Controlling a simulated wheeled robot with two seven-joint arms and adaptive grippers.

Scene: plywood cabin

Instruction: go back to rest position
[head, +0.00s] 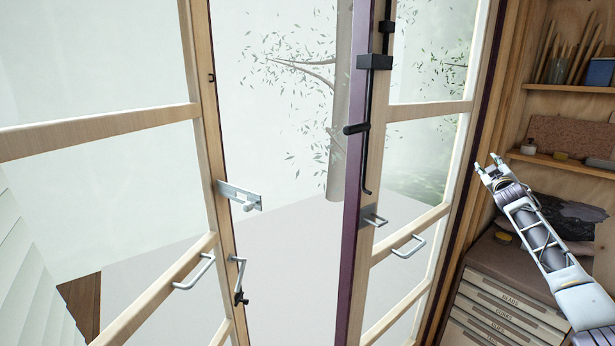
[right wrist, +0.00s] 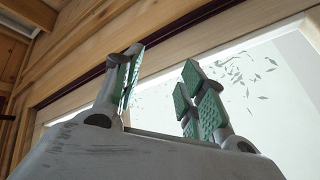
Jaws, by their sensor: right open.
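My right gripper (head: 487,164) is at the right of the head view, raised in front of the right window frame and the shelves. It is open and empty. In the right wrist view its two green-padded fingers (right wrist: 158,92) stand apart with nothing between them, with a wooden window frame behind. My left gripper is not in view. The window's left sash (head: 207,130) and right sash (head: 376,140) stand apart with a gap between them. A metal latch (head: 238,196) is on the left sash. A dark rod with a handle (head: 357,128) is on the right sash.
Pull handles (head: 197,272) and (head: 408,247) stick out from the sashes. At the right, a drawer cabinet (head: 510,300) has a dark cloth-like thing (head: 570,217) on top. Shelves (head: 570,88) above hold pots of brushes. White slats (head: 30,285) are at lower left.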

